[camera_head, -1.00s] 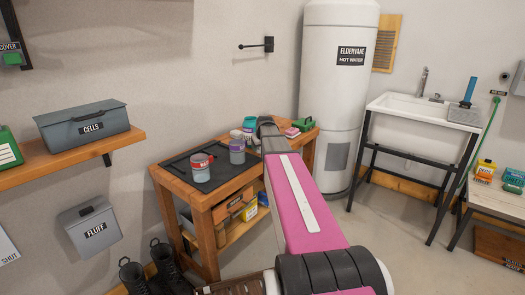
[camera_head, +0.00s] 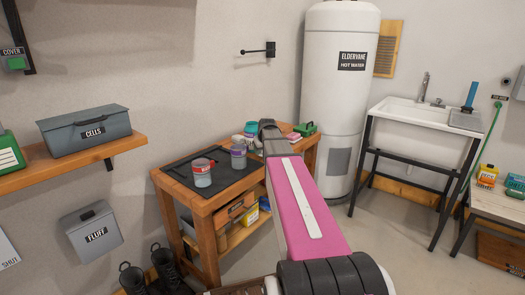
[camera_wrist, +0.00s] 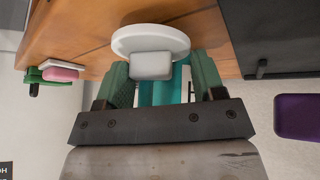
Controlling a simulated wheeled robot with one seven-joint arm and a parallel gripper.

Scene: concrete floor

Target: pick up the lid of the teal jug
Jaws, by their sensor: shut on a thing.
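The teal jug (camera_head: 251,127) stands at the back of the wooden workbench, partly hidden by my arm in the head view. In the wrist view, its teal body (camera_wrist: 171,86) shows between my fingers. The lid (camera_wrist: 150,40) is a white disc with a blocky white knob. My gripper (camera_wrist: 160,78) has green fingers on both sides of the knob and is shut on the lid. I cannot tell whether the lid is clear of the jug. In the head view, my fingers are hidden behind my arm.
The workbench (camera_head: 217,199) holds a dark mat, a red-labelled can (camera_head: 202,173), a purple-labelled can (camera_head: 238,157), and pink and green items (camera_head: 304,130) at the far end. A white water heater (camera_head: 336,90) stands close behind. Open floor lies to the right.

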